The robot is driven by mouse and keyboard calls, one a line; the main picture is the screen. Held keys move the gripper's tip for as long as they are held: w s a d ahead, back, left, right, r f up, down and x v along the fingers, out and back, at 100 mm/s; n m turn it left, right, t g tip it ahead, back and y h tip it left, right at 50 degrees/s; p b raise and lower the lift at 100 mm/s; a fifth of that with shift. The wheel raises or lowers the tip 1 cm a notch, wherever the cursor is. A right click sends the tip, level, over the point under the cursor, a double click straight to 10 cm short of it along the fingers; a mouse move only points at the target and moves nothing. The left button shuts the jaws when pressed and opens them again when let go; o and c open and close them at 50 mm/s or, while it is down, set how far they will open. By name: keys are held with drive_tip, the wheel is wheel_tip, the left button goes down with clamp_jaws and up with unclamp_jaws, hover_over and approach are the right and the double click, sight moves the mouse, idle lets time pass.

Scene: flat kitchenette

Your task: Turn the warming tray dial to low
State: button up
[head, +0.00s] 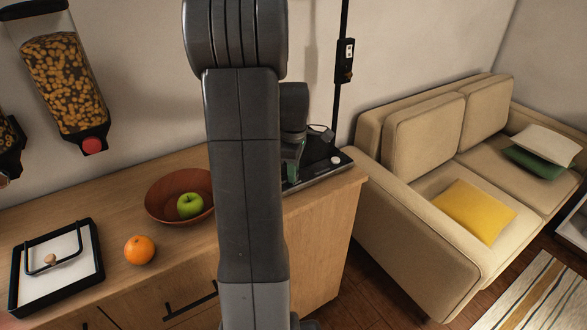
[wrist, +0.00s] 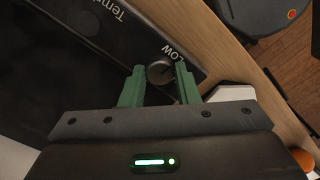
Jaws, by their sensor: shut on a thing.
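The black warming tray (head: 320,172) lies at the right end of the wooden counter, partly hidden behind my arm in the head view. In the wrist view its dark surface (wrist: 60,75) carries white lettering, with "LOW" printed beside the small round grey dial (wrist: 160,72). My gripper (wrist: 160,77) has its two green fingers on either side of the dial and is shut on it. The gripper also shows in the head view (head: 293,152), over the tray. I cannot clearly read where the dial's mark points.
A brown bowl (head: 162,197) with a green apple (head: 190,205), an orange (head: 140,250) and a black-framed white tray (head: 70,270) sit left on the counter. A cereal dispenser (head: 65,85) hangs above. A beige sofa (head: 400,200) stands right of the counter.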

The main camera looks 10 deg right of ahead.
drive_tip(key=o, duration=1)
drive_tip(key=shift+c, duration=0.2)
drive_tip(key=shift+r, duration=0.1)
wheel_tip(320, 180, up, 14)
drive_tip(key=p, duration=0.1)
drive_tip(key=shift+f, duration=0.2)
